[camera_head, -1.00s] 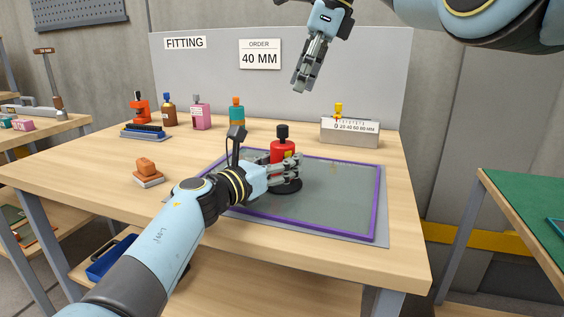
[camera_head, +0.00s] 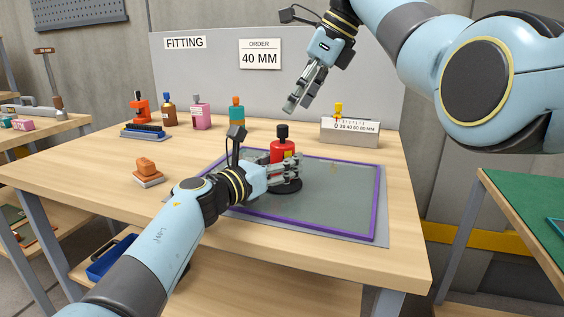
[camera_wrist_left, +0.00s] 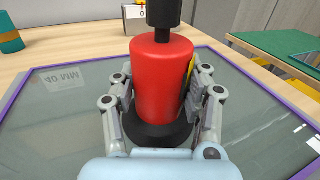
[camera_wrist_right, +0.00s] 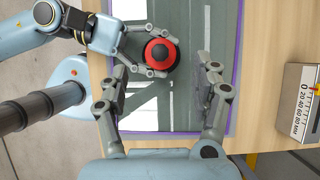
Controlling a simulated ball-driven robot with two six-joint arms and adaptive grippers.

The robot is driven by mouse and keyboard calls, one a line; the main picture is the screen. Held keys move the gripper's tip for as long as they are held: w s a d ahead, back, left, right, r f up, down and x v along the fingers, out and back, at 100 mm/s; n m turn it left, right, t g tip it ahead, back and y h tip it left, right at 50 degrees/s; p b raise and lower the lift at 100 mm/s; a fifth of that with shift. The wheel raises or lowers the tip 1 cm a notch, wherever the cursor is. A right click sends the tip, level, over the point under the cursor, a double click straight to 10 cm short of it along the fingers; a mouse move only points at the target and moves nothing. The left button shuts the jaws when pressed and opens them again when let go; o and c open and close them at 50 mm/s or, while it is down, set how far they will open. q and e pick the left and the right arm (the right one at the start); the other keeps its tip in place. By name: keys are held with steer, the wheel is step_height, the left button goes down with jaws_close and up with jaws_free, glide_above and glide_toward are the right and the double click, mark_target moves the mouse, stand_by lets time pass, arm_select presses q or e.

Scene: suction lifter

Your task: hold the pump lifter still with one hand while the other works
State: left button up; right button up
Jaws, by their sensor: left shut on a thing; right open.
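The pump lifter is a red cylinder with a black knob on top and a black round foot. It (camera_head: 283,149) stands upright on the grey glass pane (camera_head: 335,205) with the purple rim. My left gripper (camera_head: 287,168) is shut on its red body from the side. In the left wrist view the fingers flank the red body (camera_wrist_left: 160,80), with a bit of yellow at its right side. My right gripper (camera_head: 291,108) is open and empty, above and behind the lifter. In the right wrist view the lifter (camera_wrist_right: 160,55) shows from above, beyond the open fingers (camera_wrist_right: 165,85).
A grey scale block (camera_head: 350,132) with a yellow-topped slider stands at the back right. An orange-topped teal bottle (camera_head: 237,112), a pink bottle (camera_head: 201,115) and a brown bottle (camera_head: 169,113) line the back. An orange block (camera_head: 147,168) sits at the left. A board reads 40 MM (camera_head: 261,55).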

mark_target(283, 125)
steer(key=x, duration=0.6)
steer(key=shift+a+f, duration=0.15)
steer(key=shift+f, duration=0.2)
